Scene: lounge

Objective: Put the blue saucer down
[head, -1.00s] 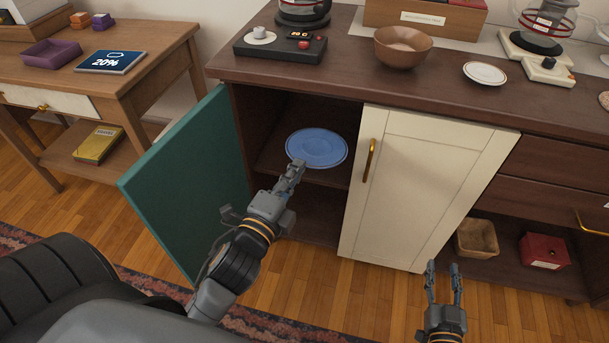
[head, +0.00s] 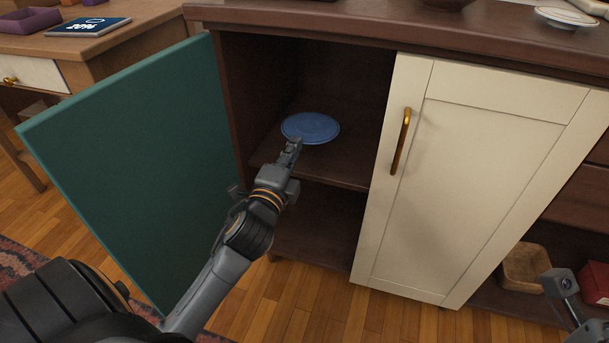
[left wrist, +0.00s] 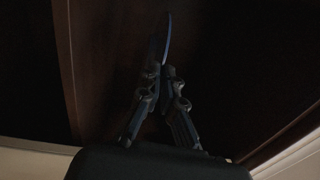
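The blue saucer (head: 311,127) is inside the open left compartment of the dark cabinet, over the shelf (head: 345,172). It lies roughly level; I cannot tell whether it touches the shelf. My left gripper (head: 293,146) is shut on its near rim. In the dark left wrist view, the saucer (left wrist: 167,38) shows as a thin edge-on strip at the closed fingertips of the left gripper (left wrist: 161,76). My right gripper (head: 560,283) is only partly in view at the lower right, away from the saucer, and its fingers are unclear.
A green door (head: 125,165) stands open left of the compartment. A cream door (head: 480,185) with a brass handle (head: 401,141) is on the right. The shelf around the saucer looks empty. A basket (head: 524,268) and a red box (head: 596,282) sit low at the right.

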